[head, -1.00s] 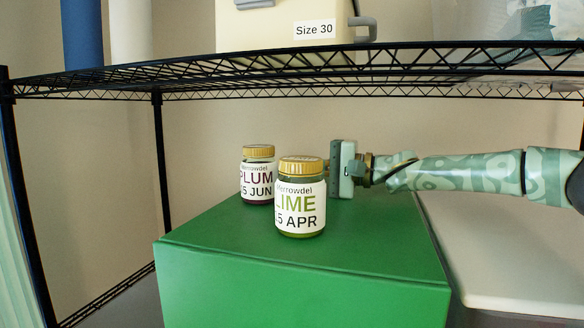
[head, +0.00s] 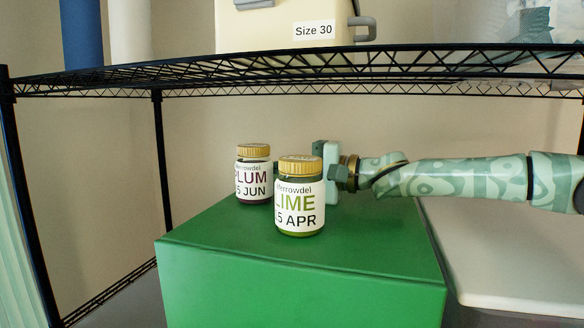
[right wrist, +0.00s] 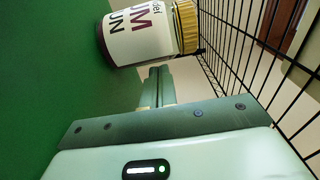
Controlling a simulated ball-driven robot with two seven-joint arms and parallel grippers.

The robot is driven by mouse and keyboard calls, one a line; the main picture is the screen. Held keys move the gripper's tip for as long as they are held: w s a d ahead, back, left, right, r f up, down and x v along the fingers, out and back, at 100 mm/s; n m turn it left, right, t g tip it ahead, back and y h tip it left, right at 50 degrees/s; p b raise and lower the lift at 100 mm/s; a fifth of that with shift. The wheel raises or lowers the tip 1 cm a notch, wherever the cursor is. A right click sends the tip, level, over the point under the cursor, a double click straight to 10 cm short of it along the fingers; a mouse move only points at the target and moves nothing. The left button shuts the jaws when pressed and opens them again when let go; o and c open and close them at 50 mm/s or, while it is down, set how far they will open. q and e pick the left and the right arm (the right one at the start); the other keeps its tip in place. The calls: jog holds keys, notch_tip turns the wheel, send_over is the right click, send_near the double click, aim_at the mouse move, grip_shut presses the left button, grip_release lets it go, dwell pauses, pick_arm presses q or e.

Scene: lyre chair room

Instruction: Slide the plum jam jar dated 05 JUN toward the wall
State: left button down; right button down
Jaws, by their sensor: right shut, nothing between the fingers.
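The plum jam jar (head: 254,180), with a gold lid and a white label partly reading "LUM" and "5 JUN", stands upright on the green box. It also shows in the right wrist view (right wrist: 140,35). A lime jar (head: 300,212), labelled "5 APR", stands nearer and to its right. My right gripper (head: 324,170) reaches in from the right, behind the lime jar, which hides most of its fingers. In the right wrist view its fingertips (right wrist: 159,72) are together and empty, right beside the plum jar; I cannot tell if they touch it. My left gripper is not in view.
The green box (head: 300,275) has free top to the left and front of the jars. A black wire shelf (head: 400,72) hangs over it, with a post (head: 162,160) at the back left. The beige wall (head: 215,130) is behind. A pale lid (head: 510,260) lies at right.

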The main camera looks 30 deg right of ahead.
jog(key=shift+d, duration=0.1)
jog(key=v, duration=0.5)
jog(key=shift+s+d+r+p, duration=0.1)
jog(key=shift+s+r+p, duration=0.15)
jog(key=shift+p, duration=0.15)
jog(key=b+v, duration=0.1)
jog(key=v, duration=0.2)
jog(key=b+v, duration=0.1)
jog(key=v, duration=0.6)
jog(key=shift+f+b, duration=0.35)
jog(key=shift+b, duration=0.05)
jog(key=shift+s+d+r, duration=0.1)
jog(key=shift+s+d, duration=0.15)
